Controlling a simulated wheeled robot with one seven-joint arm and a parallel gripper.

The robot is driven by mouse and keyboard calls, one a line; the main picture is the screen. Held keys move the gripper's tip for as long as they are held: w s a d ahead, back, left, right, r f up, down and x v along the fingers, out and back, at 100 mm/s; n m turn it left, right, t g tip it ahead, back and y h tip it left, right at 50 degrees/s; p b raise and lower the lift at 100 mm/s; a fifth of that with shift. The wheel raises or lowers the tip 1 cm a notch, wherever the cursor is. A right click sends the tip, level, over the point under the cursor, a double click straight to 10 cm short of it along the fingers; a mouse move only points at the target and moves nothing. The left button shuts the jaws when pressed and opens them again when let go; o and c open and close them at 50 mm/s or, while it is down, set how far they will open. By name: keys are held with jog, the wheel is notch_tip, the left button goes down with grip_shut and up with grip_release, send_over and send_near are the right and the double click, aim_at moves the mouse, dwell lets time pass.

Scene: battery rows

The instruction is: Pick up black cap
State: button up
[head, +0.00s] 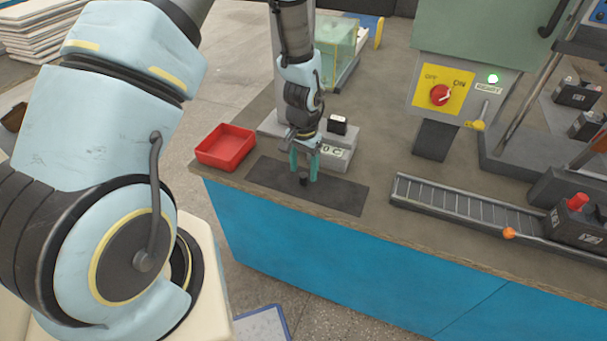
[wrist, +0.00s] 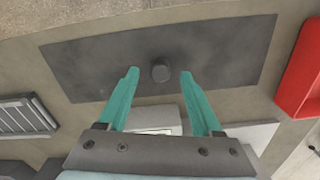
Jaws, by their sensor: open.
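The black cap (wrist: 160,73) is a small dark cylinder standing on the dark mat (wrist: 215,60). In the wrist view it lies between my two teal fingertips and a little beyond them. My gripper (wrist: 160,72) is open, with clear space on both sides of the cap. In the head view my gripper (head: 305,165) is low over the mat (head: 340,193), and the cap (head: 304,181) shows as a small dark spot at the fingertips. I cannot tell the exact height of the fingers above the mat.
A red tray (head: 226,146) stands left of the mat. A grey block with a lettered front (head: 335,158) and a small black box (head: 338,125) are just behind. A roller conveyor (head: 455,205) lies to the right. The bench's front edge is close to the mat.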

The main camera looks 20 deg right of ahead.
jog(key=shift+f, duration=0.65)
grip_shut()
